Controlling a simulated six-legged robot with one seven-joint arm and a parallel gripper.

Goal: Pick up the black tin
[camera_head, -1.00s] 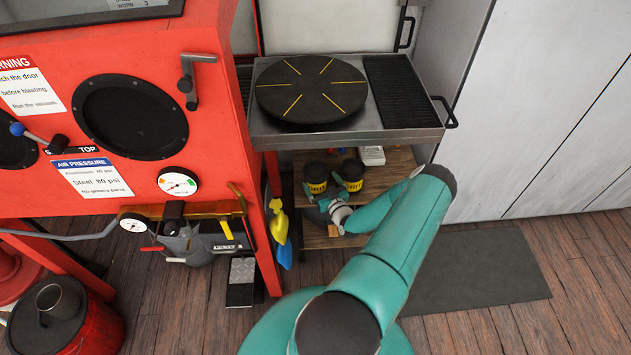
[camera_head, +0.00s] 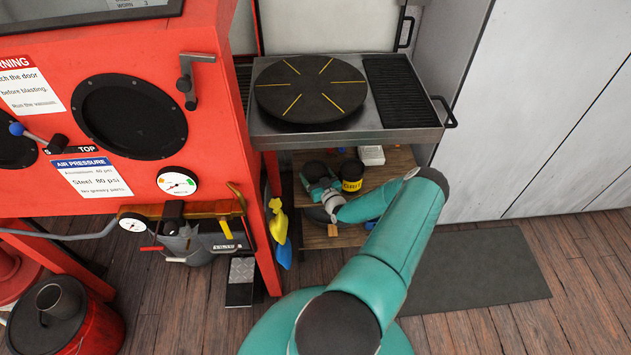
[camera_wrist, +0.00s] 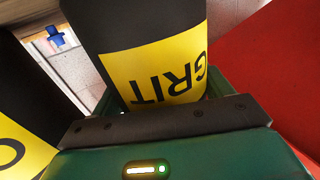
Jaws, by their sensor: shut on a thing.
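Two black tins with yellow labels stand side by side on the wooden lower shelf under the metal bench. My gripper (camera_head: 321,187) is at the left black tin (camera_head: 314,169), in front of it, and covers most of its label. The right black tin (camera_head: 352,170) stands free beside it. In the wrist view, the held black tin (camera_wrist: 135,22), labelled GRIT, fills the space between my fingers, and the jaws are shut on it. The other black tin (camera_wrist: 22,95) shows at the left edge there. I cannot tell if the held tin touches the shelf.
The metal bench (camera_head: 345,138) with a black turntable (camera_head: 311,90) overhangs the shelf (camera_head: 345,238). The red blasting cabinet (camera_head: 225,110) stands close on the left. A white box (camera_head: 371,155) is behind the tins. A small orange block (camera_head: 333,230) lies near the shelf front.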

